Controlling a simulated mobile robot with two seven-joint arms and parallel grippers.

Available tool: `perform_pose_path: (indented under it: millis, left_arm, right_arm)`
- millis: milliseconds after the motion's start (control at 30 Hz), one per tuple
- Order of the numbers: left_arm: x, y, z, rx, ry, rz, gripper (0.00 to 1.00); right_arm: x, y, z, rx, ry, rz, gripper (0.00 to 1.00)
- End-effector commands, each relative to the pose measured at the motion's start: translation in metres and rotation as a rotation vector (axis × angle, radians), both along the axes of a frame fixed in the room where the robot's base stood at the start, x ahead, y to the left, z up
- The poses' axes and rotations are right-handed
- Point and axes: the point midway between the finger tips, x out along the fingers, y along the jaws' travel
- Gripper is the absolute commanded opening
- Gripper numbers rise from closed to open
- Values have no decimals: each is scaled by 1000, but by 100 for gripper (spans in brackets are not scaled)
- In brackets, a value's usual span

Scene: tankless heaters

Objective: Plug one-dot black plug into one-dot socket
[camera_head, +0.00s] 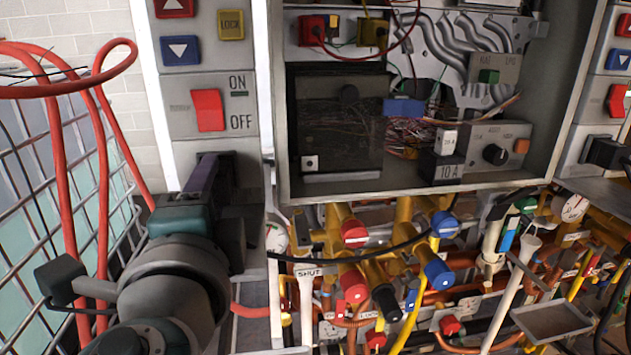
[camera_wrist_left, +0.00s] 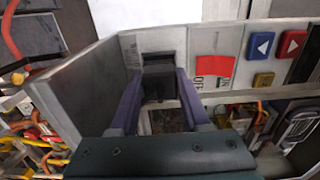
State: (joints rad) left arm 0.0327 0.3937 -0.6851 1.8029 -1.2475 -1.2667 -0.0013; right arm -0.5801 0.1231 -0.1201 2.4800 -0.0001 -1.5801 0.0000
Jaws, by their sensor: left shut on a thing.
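My left gripper (camera_head: 203,178) reaches up to the lower part of the left grey control panel (camera_head: 182,127), below its red ON/OFF switch (camera_head: 208,110). In the left wrist view its two purple fingers are closed on the black plug (camera_wrist_left: 159,77), one on each side. The plug lies against or just in front of the panel face; I cannot tell whether it is seated. The socket is hidden behind the plug and gripper, and no dot marking can be made out. My right gripper is not in view.
An open grey heater box (camera_head: 433,190) with wiring stands right of the panel. Below it are crowded pipes and coloured valves (camera_head: 354,233). Red hoses (camera_head: 58,165) and a wire rack (camera_head: 22,215) are at left. Another black plug-like block (camera_head: 606,152) is on the right panel.

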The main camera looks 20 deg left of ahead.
Motion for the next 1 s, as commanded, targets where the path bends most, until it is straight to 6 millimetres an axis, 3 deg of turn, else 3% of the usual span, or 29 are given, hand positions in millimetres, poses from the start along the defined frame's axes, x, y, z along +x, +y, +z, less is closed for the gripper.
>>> perform_pose_path:
  millis: [1000]
  left_arm:
    - [7, 4, 0, 1, -1, 0, 0]
  right_arm:
    - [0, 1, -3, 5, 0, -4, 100]
